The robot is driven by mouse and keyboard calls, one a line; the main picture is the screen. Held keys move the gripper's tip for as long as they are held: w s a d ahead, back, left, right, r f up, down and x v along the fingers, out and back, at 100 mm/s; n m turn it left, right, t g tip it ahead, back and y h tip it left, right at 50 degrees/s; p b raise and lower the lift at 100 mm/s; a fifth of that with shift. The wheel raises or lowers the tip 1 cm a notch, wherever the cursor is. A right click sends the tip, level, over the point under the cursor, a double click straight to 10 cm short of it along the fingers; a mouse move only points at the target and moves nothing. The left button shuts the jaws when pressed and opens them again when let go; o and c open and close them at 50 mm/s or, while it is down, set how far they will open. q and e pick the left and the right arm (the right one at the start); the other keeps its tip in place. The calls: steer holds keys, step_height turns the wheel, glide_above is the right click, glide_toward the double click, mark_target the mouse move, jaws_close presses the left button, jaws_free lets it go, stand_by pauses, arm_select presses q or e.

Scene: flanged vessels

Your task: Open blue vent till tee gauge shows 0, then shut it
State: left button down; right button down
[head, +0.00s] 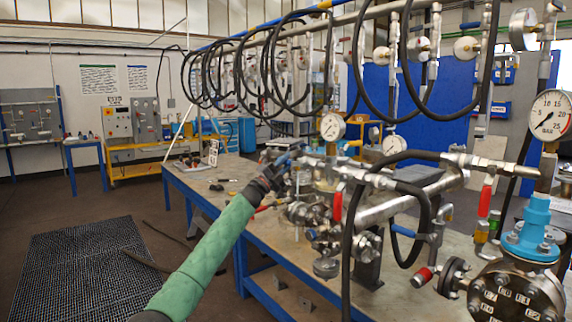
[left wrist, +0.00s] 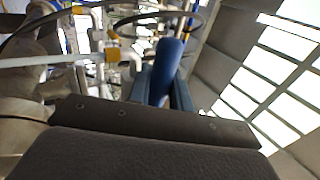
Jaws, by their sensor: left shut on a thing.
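A second gauge (head: 393,145) is farther right. My right gripper is out of view.
A large bar gauge (head: 550,115) stands at the right, its needle toward the lower left. Red levers (head: 337,203), another blue lever (head: 403,231) and black hoses (head: 347,240) crowd the bench (head: 270,240). A flanged vessel (head: 515,292) is at lower right.

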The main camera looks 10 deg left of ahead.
arm_select(q)
steer(key=c, duration=1.3)
jaws_free()
steer(key=b+v, duration=0.1)
steer(key=v, duration=0.6)
steer(key=shift+s+a+f, duration=0.2)
steer(key=shift+s+f, duration=0.05)
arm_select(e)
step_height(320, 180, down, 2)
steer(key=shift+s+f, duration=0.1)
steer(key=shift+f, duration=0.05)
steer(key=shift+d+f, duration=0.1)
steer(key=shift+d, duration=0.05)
